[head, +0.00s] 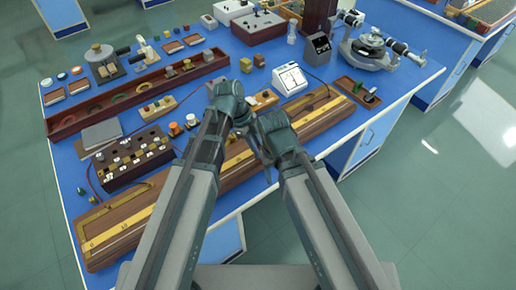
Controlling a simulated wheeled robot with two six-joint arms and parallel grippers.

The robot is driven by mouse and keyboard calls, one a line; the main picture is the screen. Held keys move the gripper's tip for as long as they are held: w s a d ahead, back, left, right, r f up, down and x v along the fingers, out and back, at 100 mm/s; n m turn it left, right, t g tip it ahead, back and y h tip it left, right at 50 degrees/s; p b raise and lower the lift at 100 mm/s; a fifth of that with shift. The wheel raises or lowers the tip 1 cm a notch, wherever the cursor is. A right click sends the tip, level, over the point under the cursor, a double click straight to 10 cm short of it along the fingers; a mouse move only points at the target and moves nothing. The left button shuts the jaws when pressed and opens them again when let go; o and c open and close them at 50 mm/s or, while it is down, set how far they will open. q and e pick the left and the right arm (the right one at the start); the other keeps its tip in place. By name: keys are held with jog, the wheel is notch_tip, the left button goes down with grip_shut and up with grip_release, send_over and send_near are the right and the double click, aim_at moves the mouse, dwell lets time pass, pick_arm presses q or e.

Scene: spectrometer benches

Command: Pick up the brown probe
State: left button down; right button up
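I cannot clearly make out a brown probe in the head view; it may be small or hidden behind my arms. A long wooden board (318,113) with a brass-coloured strip lies along the near edge of the blue bench and passes under my arms. My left gripper (236,112) is above the middle of the bench. My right gripper (256,140) is close beside it, over the board. The wrists hide the fingertips, so I cannot tell whether either gripper is open or holds anything.
A dark block with several plugs (133,157) and a grey slab (102,134) stand at left. A white meter (290,79) stands right of my grippers. A wooden tray (347,86) and a spectrometer (369,50) are further right. A long wooden rack (70,124) lies behind.

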pick_arm(q)
notch_tip(320, 180, up, 10)
jog(key=p, duration=0.9)
jog(key=shift+f, duration=0.2)
notch_tip(320, 180, down, 9)
jog(key=b, duration=0.9)
jog(key=shift+f+b, duration=0.3)
jog(key=shift+f+b, duration=0.3)
jog(key=shift+f, duration=0.05)
jog(key=shift+s+a+r, duration=0.1)
jog(key=shift+s+a, duration=0.85)
jog(key=shift+a, duration=0.3)
jog(key=shift+s+a, duration=0.8)
jog(key=shift+a, duration=0.35)
